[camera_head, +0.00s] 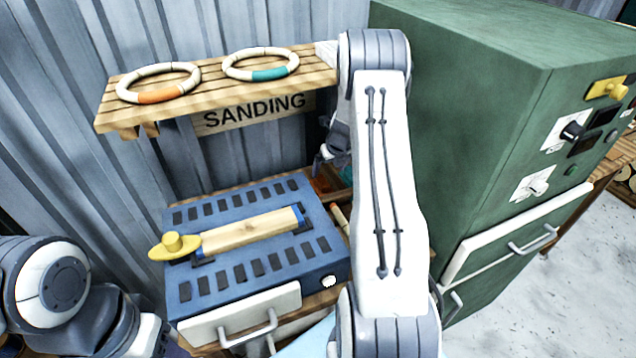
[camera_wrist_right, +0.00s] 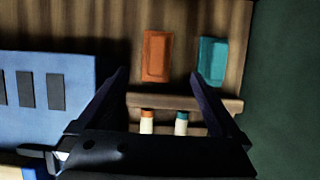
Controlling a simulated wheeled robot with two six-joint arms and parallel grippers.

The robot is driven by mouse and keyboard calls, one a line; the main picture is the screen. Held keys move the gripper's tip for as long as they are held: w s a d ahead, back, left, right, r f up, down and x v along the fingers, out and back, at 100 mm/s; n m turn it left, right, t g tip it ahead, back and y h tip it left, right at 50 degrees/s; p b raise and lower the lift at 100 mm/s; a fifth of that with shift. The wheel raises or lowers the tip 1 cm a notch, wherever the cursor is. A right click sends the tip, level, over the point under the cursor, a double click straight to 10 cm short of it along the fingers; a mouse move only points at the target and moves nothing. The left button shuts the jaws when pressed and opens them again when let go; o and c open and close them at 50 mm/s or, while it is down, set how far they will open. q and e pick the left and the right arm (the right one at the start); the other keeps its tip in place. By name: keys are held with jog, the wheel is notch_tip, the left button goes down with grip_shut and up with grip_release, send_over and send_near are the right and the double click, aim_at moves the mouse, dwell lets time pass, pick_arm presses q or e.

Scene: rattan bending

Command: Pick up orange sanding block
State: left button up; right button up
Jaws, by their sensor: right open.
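The orange sanding block (camera_wrist_right: 157,56) lies on a wooden tray or shelf in the right wrist view, left of a teal block (camera_wrist_right: 211,62). My right gripper (camera_wrist_right: 158,76) is open and empty. Its two dark fingers point toward the orange block, one on each side of it in the picture, with the block beyond the tips. In the head view the right gripper (camera_head: 328,156) hangs over the tray, partly hidden by my arm. Only a bit of the orange block (camera_head: 322,184) shows there. My left arm shows at the lower left; its gripper is out of view.
A blue slotted sanding table (camera_head: 255,262) with a wooden bar and yellow knob stands left of the tray. A green cabinet (camera_head: 470,130) rises close on the right. A shelf (camera_head: 215,88) with two rings hangs above. Two capped sticks (camera_wrist_right: 181,124) lie below the blocks.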

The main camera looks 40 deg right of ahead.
aim_at(322, 180)
jog(key=x, duration=0.4)
jog(key=shift+w+a+r, duration=0.1)
jog(key=x, duration=0.2)
jog(key=p+x, duration=0.1)
jog(key=x, duration=0.1)
jog(key=shift+w+a+p, duration=0.2)
jog(key=shift+p, duration=0.1)
jog(key=shift+w+f, duration=0.15)
jog(key=shift+f, duration=0.55)
jog(key=shift+d, duration=0.1)
jog(key=c, duration=1.5)
jog(key=shift+o, duration=0.2)
jog(key=shift+r, duration=0.1)
jog(key=shift+r, duration=0.1)
